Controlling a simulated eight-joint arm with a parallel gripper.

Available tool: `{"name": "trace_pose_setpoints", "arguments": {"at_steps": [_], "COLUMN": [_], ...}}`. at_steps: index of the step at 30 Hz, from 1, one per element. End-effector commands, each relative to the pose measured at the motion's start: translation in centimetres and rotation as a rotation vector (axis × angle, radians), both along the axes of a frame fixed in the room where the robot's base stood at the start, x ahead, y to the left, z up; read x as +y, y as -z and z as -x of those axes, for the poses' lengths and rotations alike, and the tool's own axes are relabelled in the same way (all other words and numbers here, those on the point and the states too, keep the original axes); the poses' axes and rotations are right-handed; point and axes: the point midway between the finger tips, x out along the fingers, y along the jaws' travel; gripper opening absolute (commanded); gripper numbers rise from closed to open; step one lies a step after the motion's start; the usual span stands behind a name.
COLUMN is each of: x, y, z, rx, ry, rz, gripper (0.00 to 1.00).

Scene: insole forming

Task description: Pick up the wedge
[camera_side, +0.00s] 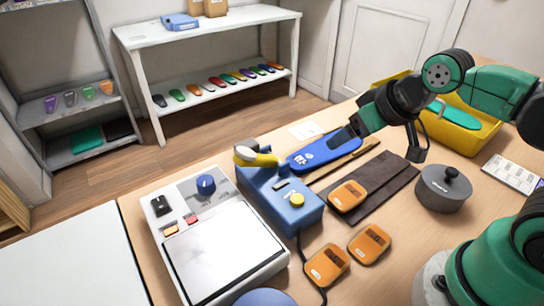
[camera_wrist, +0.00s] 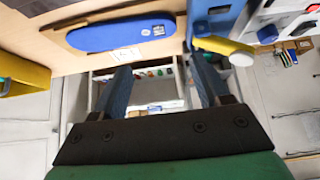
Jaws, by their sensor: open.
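I cannot pick out a thing that is clearly the wedge in either view. My gripper (camera_side: 346,135) hangs over the table near the right end of a blue insole (camera_side: 312,155) in the side view. In the wrist view my gripper (camera_wrist: 163,72) has its two blue-grey fingers spread apart with nothing between them. The blue insole (camera_wrist: 118,36) lies beyond the fingertips, up and to the left, apart from them. From the side, the dark finger tip overlaps the insole's edge region, so the height gap is hard to judge.
A blue press (camera_side: 283,205) with a yellow lever stands left of the insole, beside a white light-plate machine (camera_side: 225,252). Several orange devices (camera_side: 328,264), a brown mat (camera_side: 385,170), a grey round pot (camera_side: 444,190) and a yellow bin (camera_side: 470,128) surround the work area.

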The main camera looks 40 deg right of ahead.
Motion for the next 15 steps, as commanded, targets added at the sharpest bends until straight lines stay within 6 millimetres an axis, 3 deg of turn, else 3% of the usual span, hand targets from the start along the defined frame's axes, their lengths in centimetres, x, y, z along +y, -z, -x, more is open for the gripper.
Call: {"name": "trace_pose_setpoints", "arguments": {"at_steps": [1, 3, 11, 15], "x": [0.0, 0.0, 0.0, -0.3], "y": [0.0, 0.0, 0.2, 1.3], "z": [0.0, 0.0, 0.0, -0.1], "rx": [0.0, 0.0, 0.017, 0.133], "ry": [0.0, 0.0, 0.001, 0.01], "rz": [0.0, 0.0, 0.0, 0.0], "gripper": [0.86, 1.0, 1.0, 1.0]}}
